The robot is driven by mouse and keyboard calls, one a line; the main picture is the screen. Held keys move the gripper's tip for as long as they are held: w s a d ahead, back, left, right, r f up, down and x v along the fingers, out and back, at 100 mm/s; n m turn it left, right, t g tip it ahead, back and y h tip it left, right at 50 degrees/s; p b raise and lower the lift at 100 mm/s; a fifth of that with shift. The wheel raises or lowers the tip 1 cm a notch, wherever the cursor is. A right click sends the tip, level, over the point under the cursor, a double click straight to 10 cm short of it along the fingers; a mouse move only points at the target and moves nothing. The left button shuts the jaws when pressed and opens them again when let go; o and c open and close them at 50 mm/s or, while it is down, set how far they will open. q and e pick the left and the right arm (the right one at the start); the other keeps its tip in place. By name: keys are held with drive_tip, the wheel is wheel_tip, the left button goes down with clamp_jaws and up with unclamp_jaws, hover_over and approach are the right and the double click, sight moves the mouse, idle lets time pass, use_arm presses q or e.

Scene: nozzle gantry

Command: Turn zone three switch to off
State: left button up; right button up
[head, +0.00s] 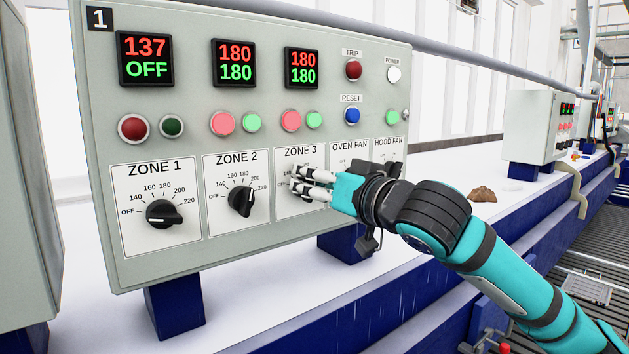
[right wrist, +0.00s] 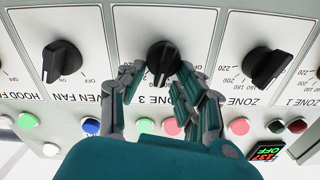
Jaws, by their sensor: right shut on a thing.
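The zone 3 switch is a black rotary knob on a white plate under the ZONE 3 label (head: 300,152) of the grey control panel. In the head view my right gripper (head: 295,179) covers most of the knob and its dial. In the right wrist view, upside down, the knob (right wrist: 163,56) sits between the fingers of my right gripper (right wrist: 160,76), which is shut on it. The zone 3 display (head: 302,68) reads 180 over 180. My left gripper is not in view.
The zone 2 knob (head: 241,201) and zone 1 knob (head: 164,213) are to the left. The zone 1 display (head: 146,59) reads 137 over OFF. The oven fan knob (right wrist: 60,61) is close beside my gripper. Indicator lights and buttons line the panel above the dials.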

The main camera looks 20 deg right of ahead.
drive_tip(key=shift+a+n+p, duration=0.15)
drive_tip(key=shift+n+p, duration=0.3)
drive_tip(key=shift+n, duration=0.45)
drive_tip(key=n, duration=0.1)
drive_tip(key=n+p, duration=0.1)
drive_tip(key=n, duration=0.1)
drive_tip(key=shift+s+a+r+n+p, duration=0.1)
drive_tip(key=shift+a+n+p, duration=0.1)
drive_tip(key=shift+n+p, duration=0.1)
drive_tip(key=n, duration=0.1)
drive_tip(key=n+p, duration=0.1)
drive_tip(key=n, duration=0.2)
drive_tip(key=shift+s+a+p, duration=0.1)
drive_tip(key=shift+a+p, duration=0.15)
drive_tip(key=shift+p, duration=0.1)
drive_tip(key=shift+s+a+f+n, duration=0.1)
drive_tip(key=shift+f+n, duration=0.1)
drive_tip(key=shift+n, duration=1.2)
drive_tip(key=shift+a+f+n, duration=0.1)
drive_tip(key=shift+f+n, duration=0.1)
drive_tip(key=shift+n, duration=1.2)
drive_tip(key=shift+s+a+f+n, duration=0.1)
drive_tip(key=shift+f+n, duration=0.1)
drive_tip(key=shift+n, duration=1.2)
drive_tip(key=shift+w, duration=0.1)
drive_tip(key=o, duration=1.2)
drive_tip(key=shift+f, duration=0.1)
drive_tip(key=shift+c, duration=0.2)
